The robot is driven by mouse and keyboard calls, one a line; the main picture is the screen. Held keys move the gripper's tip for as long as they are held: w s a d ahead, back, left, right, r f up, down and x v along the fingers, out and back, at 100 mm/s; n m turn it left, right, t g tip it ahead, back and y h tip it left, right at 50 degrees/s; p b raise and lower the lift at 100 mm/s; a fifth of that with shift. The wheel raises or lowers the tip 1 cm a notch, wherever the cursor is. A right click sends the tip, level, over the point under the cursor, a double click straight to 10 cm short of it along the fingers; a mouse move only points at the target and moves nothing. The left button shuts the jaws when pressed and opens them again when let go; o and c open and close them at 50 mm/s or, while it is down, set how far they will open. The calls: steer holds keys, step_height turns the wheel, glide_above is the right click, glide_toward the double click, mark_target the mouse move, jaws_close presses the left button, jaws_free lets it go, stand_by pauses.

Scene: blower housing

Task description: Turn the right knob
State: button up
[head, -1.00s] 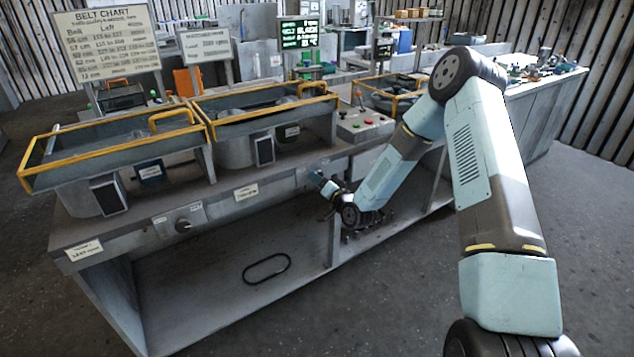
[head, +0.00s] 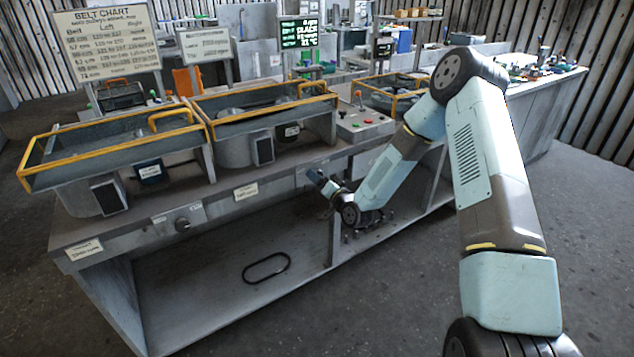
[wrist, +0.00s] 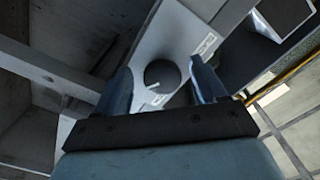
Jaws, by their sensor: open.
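The right knob (wrist: 162,74) is a dark round knob with a small white pointer mark, on a light grey plate (wrist: 190,25) in the wrist view. My gripper (wrist: 160,70) is open, with one finger on each side of the knob. A gap seems to show between each finger and the knob; contact cannot be made out. In the head view my gripper (head: 322,184) is at the front face of the bench (head: 110,232), and it hides the right knob there. The left knob (head: 182,224) is on its own plate, clear of my gripper.
A black belt ring (head: 266,268) lies on the lower shelf. Yellow-framed housings (head: 262,105) stand on the bench top above the knobs. A control box with buttons (head: 362,124) is behind my arm. A belt chart (head: 107,45) stands at the back.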

steer(key=v, duration=1.3)
steer(key=shift+s+d, duration=0.25)
steer(key=shift+s, duration=0.05)
steer(key=s+d+r+n+g+h, duration=0.25)
steer(key=d+r+h, duration=0.3)
steer(key=r, duration=0.55)
steer(key=s+d+r+n+g+h, duration=0.2)
steer(key=s+d+r+g+h, duration=0.15)
steer(key=d+r, duration=0.55)
steer(key=s+r+g, duration=0.1)
steer(key=s+r, duration=0.4)
steer(key=s, duration=0.4)
steer(key=s+r+m+g, duration=0.1)
steer(key=s+r, duration=0.3)
steer(key=s, duration=0.5)
steer(key=s+d+r+m+g+h, duration=0.1)
steer(key=s+r, duration=0.4)
steer(key=s, duration=0.4)
steer(key=shift+r, duration=0.3)
